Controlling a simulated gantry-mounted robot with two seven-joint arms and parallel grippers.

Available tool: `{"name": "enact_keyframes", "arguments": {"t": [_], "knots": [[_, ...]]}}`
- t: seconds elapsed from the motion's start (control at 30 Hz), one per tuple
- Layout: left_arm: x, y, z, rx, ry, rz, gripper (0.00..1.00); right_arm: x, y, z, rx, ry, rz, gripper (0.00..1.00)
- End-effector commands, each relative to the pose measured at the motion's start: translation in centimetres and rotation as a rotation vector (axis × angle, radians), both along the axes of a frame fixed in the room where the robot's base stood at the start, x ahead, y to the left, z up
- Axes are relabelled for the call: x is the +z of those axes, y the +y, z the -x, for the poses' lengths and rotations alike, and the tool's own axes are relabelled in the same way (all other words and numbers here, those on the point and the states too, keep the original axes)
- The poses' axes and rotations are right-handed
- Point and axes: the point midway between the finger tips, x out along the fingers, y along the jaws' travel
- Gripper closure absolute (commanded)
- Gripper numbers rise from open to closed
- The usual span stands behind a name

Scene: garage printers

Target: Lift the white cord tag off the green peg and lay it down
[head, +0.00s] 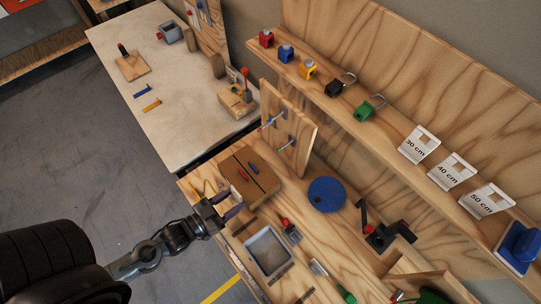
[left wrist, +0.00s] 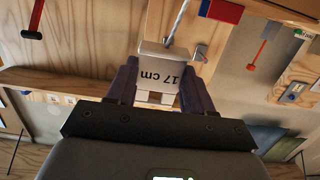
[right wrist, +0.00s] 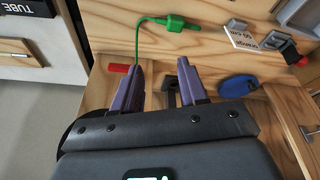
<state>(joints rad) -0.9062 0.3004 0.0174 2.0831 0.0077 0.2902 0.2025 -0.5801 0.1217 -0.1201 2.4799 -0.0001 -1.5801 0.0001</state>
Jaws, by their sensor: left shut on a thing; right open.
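My left gripper (head: 231,204) is shut on the white tag (left wrist: 163,65) marked "17 cm", which shows upside down between the fingers in the left wrist view. A pale cord (left wrist: 180,22) runs up from the tag and leaves that picture, so its far end is hidden. In the head view the gripper is left of and below the upright peg board (head: 297,118). A peg on that board (head: 284,147) seems to have a green tip, but it is small. My right gripper (right wrist: 160,68) is open and empty in the right wrist view.
A brown box (head: 262,170) and a grey tray (head: 268,252) stand on the bench near my left gripper. A blue disc (head: 327,194) lies right of the box. The shelf above holds padlocks and length cards (head: 419,145). A green corded piece (right wrist: 175,23) is beyond my right gripper.

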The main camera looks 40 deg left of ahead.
Motion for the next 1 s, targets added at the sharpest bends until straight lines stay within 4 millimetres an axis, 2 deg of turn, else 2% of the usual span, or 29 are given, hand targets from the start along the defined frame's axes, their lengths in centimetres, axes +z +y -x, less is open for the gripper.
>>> {"name": "enact_keyframes", "arguments": {"t": [1.0], "knots": [[0.1,-0.4,6.0,0.000,0.001,0.000,1.00,2.6,0.2,0.0,-0.004,0.000,-0.007,0.57]]}}
